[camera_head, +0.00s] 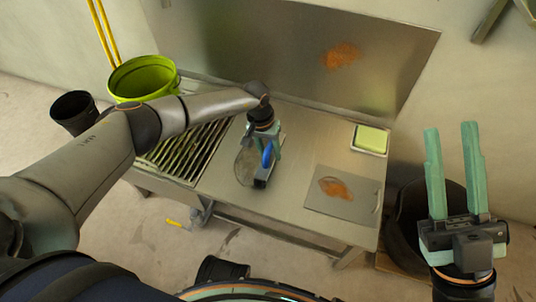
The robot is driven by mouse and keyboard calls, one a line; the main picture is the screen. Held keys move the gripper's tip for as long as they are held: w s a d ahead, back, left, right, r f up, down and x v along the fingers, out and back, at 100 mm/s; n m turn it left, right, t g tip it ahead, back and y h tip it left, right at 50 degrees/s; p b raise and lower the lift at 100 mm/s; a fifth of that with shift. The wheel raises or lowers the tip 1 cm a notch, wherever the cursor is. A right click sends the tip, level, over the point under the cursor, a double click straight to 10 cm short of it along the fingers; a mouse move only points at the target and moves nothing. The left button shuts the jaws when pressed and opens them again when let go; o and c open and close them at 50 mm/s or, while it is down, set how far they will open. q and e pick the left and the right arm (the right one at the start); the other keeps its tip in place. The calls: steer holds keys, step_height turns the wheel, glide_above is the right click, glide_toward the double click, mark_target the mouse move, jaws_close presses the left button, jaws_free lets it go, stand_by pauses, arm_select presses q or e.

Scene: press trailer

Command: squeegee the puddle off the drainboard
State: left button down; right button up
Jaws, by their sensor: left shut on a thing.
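The metal drainboard (290,160) has a slatted grate at its left and a flat plate to the right. A greyish oval puddle (244,166) lies on the flat part, just right of the grate. My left gripper (265,150) points down beside the puddle's right edge, shut on the squeegee (267,155). The squeegee shows a blue handle and a dark lower end close to the board; whether it touches the board I cannot tell. The arm and gripper hide part of it. My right gripper (452,172) is open and empty, raised at the right, away from the board.
An orange smear marks the backsplash (250,45) and another a grey mat (315,202) at the front right. A green sponge (371,138) sits in a dish. A lime bucket (145,80) and black pot (74,112) stand left, a dark bin (408,225) right.

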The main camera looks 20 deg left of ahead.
arm_select(q)
steer(key=shift+w+d, duration=0.1)
steer(key=shift+w, duration=1.7)
steer(key=shift+a, duration=0.9)
steer(key=s+p, duration=0.2)
steer(key=p, duration=0.2)
steer(key=shift+s+r, duration=0.1)
steer(key=shift+s, duration=0.05)
steer(key=shift+s+p, duration=0.55)
steer(key=shift+p, duration=0.15)
steer(key=shift+s, duration=0.25)
steer(key=s+p, duration=0.1)
steer(key=p, duration=0.2)
steer(key=shift+s+a+r, duration=0.1)
steer(key=shift+s, duration=0.3)
steer(key=shift+s+p, duration=0.65)
steer(key=shift+s, duration=0.3)
